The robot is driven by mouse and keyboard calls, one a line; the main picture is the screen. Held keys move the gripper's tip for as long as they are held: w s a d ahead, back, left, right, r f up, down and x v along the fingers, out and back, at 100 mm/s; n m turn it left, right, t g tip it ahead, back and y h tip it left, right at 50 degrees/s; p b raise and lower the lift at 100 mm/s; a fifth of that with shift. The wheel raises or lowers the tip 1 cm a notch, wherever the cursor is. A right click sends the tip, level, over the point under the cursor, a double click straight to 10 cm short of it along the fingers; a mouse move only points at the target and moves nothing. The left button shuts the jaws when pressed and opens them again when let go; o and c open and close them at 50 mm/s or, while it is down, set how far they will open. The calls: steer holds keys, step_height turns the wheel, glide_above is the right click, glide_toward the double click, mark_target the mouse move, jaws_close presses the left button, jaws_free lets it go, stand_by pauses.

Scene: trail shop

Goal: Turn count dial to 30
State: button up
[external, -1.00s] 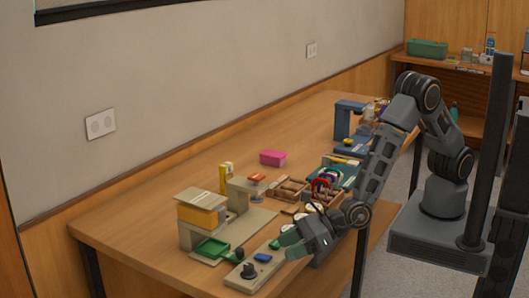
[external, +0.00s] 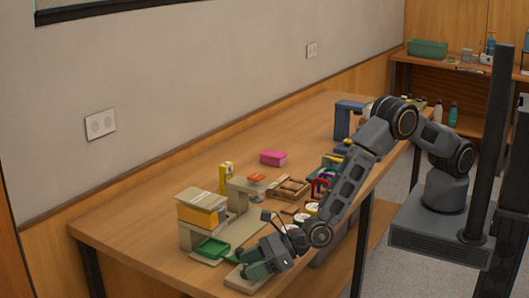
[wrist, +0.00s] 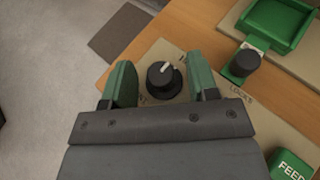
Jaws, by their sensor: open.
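The count dial is a black knob (wrist: 163,79) with a pale pointer mark, set on a beige panel (wrist: 228,124). In the wrist view its pointer aims up and slightly right. Lettering around it is small and partly hidden, so I cannot read its setting. My gripper (wrist: 161,86) is open, with one green finger on each side of the knob and a gap to each. In the external view my gripper (external: 256,266) is low over the panel (external: 236,283) at the table's front corner and hides the knob.
A second black knob (wrist: 245,63) stands on the panel's right, near lettering, with a green tray (wrist: 283,22) beyond it. A green FEED button (wrist: 291,166) is at the lower right. A yellow and white machine (external: 202,211) stands behind.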

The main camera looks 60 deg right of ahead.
steer(key=c, duration=0.9)
steer(key=shift+f+m+h, duration=0.1)
steer(key=shift+m+h, duration=0.2)
steer(key=m+t+h, duration=0.1)
steer(key=m+t+h+b, duration=0.1)
steer(key=m+h, duration=0.1)
steer(key=shift+s+a+f, duration=0.15)
steer(key=shift+s, duration=0.05)
steer(key=m+h+b, duration=0.1)
steer(key=h, duration=0.1)
steer(key=m+t+h+b, duration=0.1)
steer(key=m+h, duration=0.1)
steer(key=shift+a+f+m+t, duration=0.1)
steer(key=shift+f+m+t, duration=0.05)
steer(key=shift+m+t, duration=0.15)
steer(key=m+h+b, duration=0.2)
steer(key=b, duration=0.1)
steer(key=shift+a+h, duration=0.1)
steer(key=shift+h, duration=0.3)
steer(key=shift+m+h+b, duration=0.9)
steer(key=shift+m+h, duration=0.2)
steer(key=shift+m+h+b, duration=0.3)
steer(key=shift+m+b, duration=0.05)
steer(key=shift+m, duration=0.05)
